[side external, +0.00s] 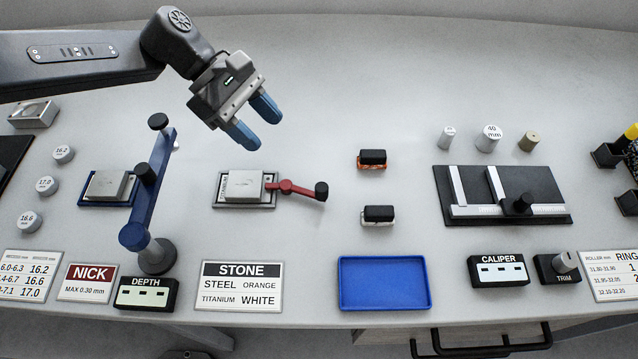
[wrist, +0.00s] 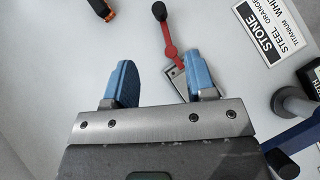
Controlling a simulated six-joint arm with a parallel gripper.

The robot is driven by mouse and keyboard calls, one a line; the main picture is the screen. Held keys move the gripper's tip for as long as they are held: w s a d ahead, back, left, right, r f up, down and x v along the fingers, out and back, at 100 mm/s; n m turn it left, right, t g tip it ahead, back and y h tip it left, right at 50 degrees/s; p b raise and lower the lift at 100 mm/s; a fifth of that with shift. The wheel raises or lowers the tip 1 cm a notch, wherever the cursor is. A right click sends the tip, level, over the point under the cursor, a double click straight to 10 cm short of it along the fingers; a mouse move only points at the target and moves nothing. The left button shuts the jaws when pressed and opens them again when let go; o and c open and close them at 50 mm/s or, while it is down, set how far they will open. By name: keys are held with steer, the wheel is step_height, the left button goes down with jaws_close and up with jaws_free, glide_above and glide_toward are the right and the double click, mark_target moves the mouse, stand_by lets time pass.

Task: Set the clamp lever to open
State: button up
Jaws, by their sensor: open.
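The clamp lever (side external: 300,190) is a red arm with a black knob (side external: 321,191) at its end. It reaches right from a clamp plate (side external: 245,187) that bears a pale metal block. In the wrist view the red lever (wrist: 169,44) runs up from the right finger, its black knob near the top edge; the clamp plate is mostly hidden behind that finger. My gripper (side external: 256,123) has blue fingers, open and empty, raised above the bench behind the clamp. It also shows in the wrist view (wrist: 160,62), apart from the lever.
A blue gauge arm on a post (side external: 150,190) stands left of the clamp. Two small black-topped blocks (side external: 373,158) sit to its right. The stone sign (side external: 239,286) and a blue tray (side external: 384,284) lie in front.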

mark_target(319, 186)
steer(key=x, duration=1.5)
jaws_close()
